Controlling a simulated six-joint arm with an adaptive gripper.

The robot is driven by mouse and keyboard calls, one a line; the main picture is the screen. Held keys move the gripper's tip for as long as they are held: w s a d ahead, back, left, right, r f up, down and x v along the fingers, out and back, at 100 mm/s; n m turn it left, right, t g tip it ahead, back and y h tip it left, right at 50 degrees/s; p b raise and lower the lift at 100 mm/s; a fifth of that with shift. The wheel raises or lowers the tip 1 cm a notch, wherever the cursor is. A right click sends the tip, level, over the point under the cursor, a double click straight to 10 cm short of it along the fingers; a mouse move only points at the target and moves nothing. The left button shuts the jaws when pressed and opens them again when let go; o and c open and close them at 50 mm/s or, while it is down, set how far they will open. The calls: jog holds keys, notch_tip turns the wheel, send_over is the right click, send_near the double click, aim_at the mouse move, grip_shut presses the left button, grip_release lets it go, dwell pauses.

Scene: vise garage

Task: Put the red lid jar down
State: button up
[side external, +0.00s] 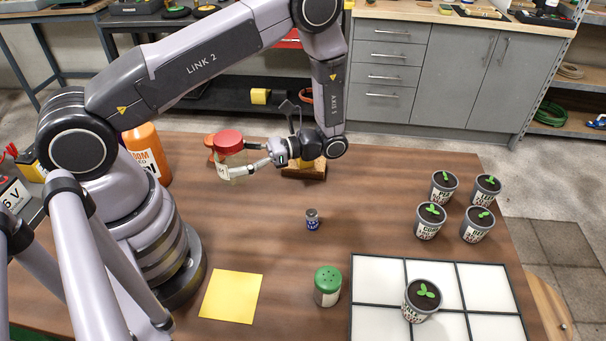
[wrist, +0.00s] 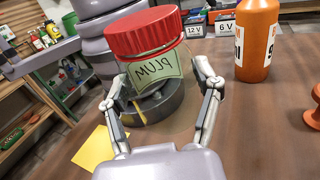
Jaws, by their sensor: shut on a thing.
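The red lid jar (side external: 229,149) is clear glass with a red lid and a pale label. In the wrist view the jar (wrist: 150,55) fills the upper middle, tilted in the picture, and its label reads PLUM. My gripper (side external: 252,158) is shut on the jar, with one finger on each side of its body. In the wrist view my gripper's fingers (wrist: 160,85) flank the glass. The jar appears held above the brown table (side external: 270,215), left of the gripper in the side view. The gap under it is hard to judge.
An orange bottle (side external: 148,152) stands behind my base. A yellow sheet (side external: 231,296), a green-topped shaker (side external: 328,286) and a small vial (side external: 312,219) are nearer the front. A white tray (side external: 476,297) with a potted seedling (side external: 421,300) is front right; several more pots stand behind it. The table's middle is mostly clear.

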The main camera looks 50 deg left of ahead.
jog(key=w+d+f+n+t+h, duration=0.2)
jog(key=w+d+f+n+h, duration=0.1)
jog(key=w+d+n+h, duration=0.55)
jog(key=w+d+f+n+t+h, duration=0.25)
jog(key=d+n+h, duration=0.25)
jog(key=d+h, duration=0.45)
jog(key=w+d+n+t+h, duration=0.1)
jog(key=w+n+t+h, duration=0.6)
jog(key=w, duration=0.4)
jog(key=shift+m+t+y, duration=0.35)
jog(key=shift+m+y, duration=0.25)
jog(key=shift+m, duration=0.05)
jog(key=shift+s+d+f, duration=0.1)
jog(key=shift+f, duration=1.45)
jog(key=shift+s+d+f, duration=0.1)
jog(key=shift+f, duration=1.45)
jog(key=shift+f, duration=0.55)
jog(key=o, duration=1.3)
